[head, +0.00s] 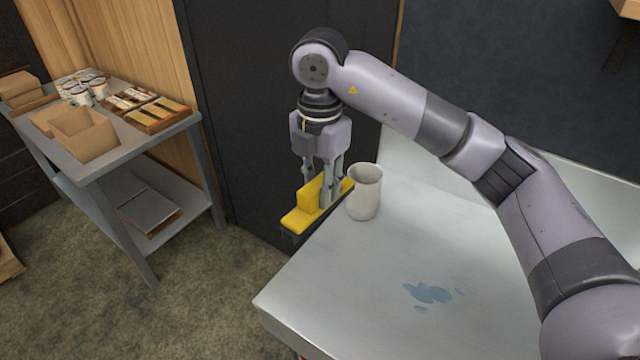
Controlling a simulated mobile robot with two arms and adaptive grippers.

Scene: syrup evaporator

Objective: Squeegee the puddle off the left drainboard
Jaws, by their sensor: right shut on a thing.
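A blue puddle (429,293) with small drops around it lies on the grey metal drainboard (350,275). My right gripper (326,200) points down at the drainboard's far left edge. It is shut on a yellow squeegee (302,218) with a dark lower edge. The squeegee is at the board's edge, partly out over the floor side; I cannot tell whether it touches the board. The puddle is nearer and to the right of it. My left gripper is not in view.
A pale cup (364,190) stands upright on the drainboard just right of the squeegee, close to my right gripper. A metal side table (150,145) at left holds cardboard boxes (84,133), white tubs and a wooden tray (158,115). The board around the puddle is clear.

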